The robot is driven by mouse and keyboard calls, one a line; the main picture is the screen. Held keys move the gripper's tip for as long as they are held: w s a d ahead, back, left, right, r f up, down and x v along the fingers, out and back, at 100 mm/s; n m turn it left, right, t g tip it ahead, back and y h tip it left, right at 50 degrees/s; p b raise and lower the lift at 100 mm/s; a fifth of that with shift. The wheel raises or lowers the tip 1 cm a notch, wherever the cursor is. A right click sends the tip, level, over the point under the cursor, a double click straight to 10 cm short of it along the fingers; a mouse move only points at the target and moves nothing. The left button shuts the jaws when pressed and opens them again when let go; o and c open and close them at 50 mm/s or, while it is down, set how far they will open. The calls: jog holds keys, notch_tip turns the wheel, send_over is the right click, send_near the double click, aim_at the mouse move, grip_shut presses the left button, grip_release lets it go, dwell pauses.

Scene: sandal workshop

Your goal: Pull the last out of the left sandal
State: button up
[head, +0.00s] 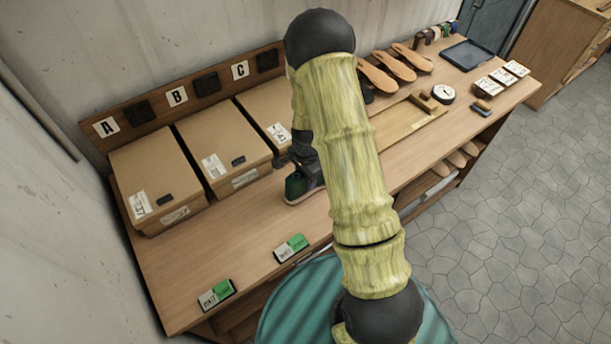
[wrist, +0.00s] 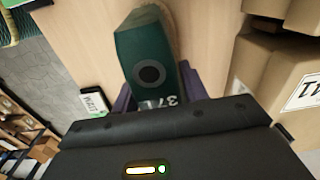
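The green last (head: 294,188) stands on the bench in front of the boxes, with a pale sole (head: 308,197) of the left sandal showing at its base. In the wrist view the last (wrist: 140,45) has a dark round mark and the lettering "37 L". My gripper (head: 297,160) is at the last, mostly behind my arm. In the wrist view its purple fingers (wrist: 156,90) lie against both sides of the last with no gap visible. Most of the sandal is hidden, and how deep the last sits in it cannot be told.
Lidded cardboard boxes (head: 157,178) stand close behind, under letter plates. Two green-and-white tags (head: 291,248) lie near the front edge. Footbeds (head: 396,65), a wooden board (head: 408,122), a round dial (head: 443,94) and a dark tray (head: 468,55) are to the right.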

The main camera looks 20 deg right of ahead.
aim_at(292, 178)
jog(key=c, duration=0.7)
jog(key=o, duration=0.4)
jog(key=shift+c, duration=1)
jog(key=shift+r, duration=0.1)
jog(key=shift+r, duration=0.1)
jog(key=shift+a, duration=0.1)
jog(key=shift+s+a, duration=0.2)
jog(key=shift+a, duration=0.35)
jog(key=shift+s+a, duration=0.2)
jog(key=shift+a, duration=0.3)
jog(key=shift+a, duration=0.1)
jog(key=shift+s+a+r+p, duration=0.1)
jog(key=shift+s+a+p, duration=0.15)
jog(key=shift+a, duration=0.25)
jog(key=shift+s+a+r+p, duration=0.1)
jog(key=shift+s+a+p, duration=0.1)
jog(key=shift+a, duration=0.3)
